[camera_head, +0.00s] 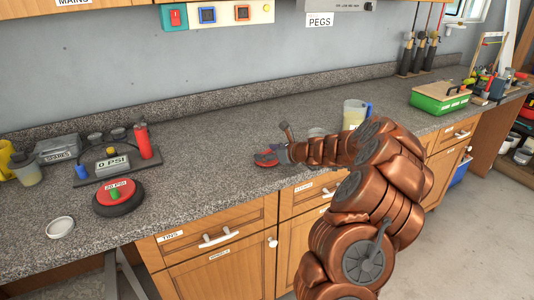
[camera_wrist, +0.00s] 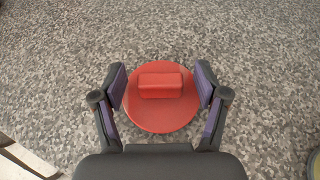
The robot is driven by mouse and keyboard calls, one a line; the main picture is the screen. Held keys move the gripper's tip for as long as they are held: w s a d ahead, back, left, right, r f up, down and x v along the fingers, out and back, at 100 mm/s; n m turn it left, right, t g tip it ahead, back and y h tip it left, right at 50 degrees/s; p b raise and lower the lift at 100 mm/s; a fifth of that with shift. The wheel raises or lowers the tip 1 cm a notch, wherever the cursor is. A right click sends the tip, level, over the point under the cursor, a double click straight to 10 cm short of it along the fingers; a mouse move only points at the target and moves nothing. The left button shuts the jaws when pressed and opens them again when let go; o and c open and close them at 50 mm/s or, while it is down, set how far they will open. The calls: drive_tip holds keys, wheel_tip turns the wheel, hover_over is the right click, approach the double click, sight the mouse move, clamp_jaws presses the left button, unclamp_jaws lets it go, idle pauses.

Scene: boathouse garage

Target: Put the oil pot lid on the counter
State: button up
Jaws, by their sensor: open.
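The red lid, a flat round disc with a red block handle, shows in the wrist view (camera_wrist: 160,112) and lies flat on or just above the speckled counter (camera_wrist: 60,60). In the head view it is a small red shape (camera_head: 266,160) near the counter's front edge. My gripper (camera_wrist: 161,84) is open, with one finger on each side of the handle and gaps between. In the head view my gripper (camera_head: 276,152) is right at the lid and partly hides it.
A green box (camera_head: 440,98) is further right. At left are a red and black round gauge (camera_head: 118,196), a white lid (camera_head: 60,227) and a rack with a red cylinder (camera_head: 143,141). The counter middle is clear.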

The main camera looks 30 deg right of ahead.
drive_tip(key=v, duration=1)
drive_tip(key=shift+d, duration=0.15)
drive_tip(key=shift+v, duration=0.95)
clamp_jaws()
idle(0.9)
drive_tip(key=p+v, duration=0.5)
drive_tip(key=v, duration=0.7)
drive_tip(key=shift+p, duration=0.35)
idle(0.8)
